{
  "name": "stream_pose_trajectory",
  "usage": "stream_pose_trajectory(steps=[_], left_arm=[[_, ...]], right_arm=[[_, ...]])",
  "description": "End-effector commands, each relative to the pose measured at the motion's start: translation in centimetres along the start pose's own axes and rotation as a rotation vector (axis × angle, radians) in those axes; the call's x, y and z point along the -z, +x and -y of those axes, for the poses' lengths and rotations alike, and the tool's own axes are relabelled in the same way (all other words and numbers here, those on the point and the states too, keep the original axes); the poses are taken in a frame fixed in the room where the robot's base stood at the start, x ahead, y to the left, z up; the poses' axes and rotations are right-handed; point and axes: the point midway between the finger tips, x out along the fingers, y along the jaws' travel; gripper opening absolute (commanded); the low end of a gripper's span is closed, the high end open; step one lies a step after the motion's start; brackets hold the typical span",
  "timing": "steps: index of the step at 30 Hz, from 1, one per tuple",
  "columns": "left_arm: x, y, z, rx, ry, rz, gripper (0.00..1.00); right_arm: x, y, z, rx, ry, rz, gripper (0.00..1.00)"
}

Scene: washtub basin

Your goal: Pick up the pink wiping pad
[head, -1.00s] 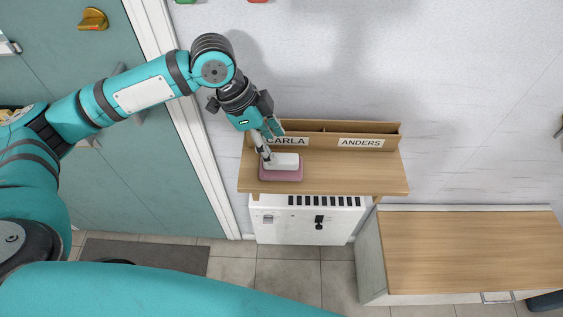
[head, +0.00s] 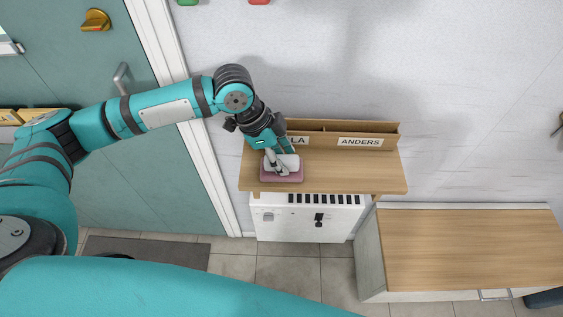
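The pink wiping pad (head: 282,178) lies flat on the wooden wall shelf, near its front left edge. It has a pale grey-white top part. My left gripper (head: 280,164) is at this top part, pointing down from above. One finger lies across the pale top and the other is behind it. The fingers cover part of the pad, and I cannot tell whether they are pressed on it. My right gripper is not in view.
The wooden shelf (head: 350,172) has a raised back ledge with name labels, ANDERS (head: 360,142) at right. A white radiator-like unit (head: 310,222) hangs below. A wooden-topped bench (head: 465,250) stands at lower right. A teal door (head: 150,190) is at left. The shelf's right part is clear.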

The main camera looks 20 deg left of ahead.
Motion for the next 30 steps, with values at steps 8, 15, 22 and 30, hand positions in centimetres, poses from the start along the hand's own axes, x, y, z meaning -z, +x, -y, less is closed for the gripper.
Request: stream_pose_trajectory(steps=[8, 15, 22, 30], left_arm=[[0.0, 0.0, 0.0, 0.001, 0.0, 0.0, 0.1], [0.2, -0.5, 0.1, 0.002, 0.0, -0.001, 0.1], [1.1, -2.7, 0.1, 0.004, 0.001, -0.002, 0.1], [0.2, -4.0, -4.7, 0.0, 0.004, 0.0, 0.1]], right_arm=[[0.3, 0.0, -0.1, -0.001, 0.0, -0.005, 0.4], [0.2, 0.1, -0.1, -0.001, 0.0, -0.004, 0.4], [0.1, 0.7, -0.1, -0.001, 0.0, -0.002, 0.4], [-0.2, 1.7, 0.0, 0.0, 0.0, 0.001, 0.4]])
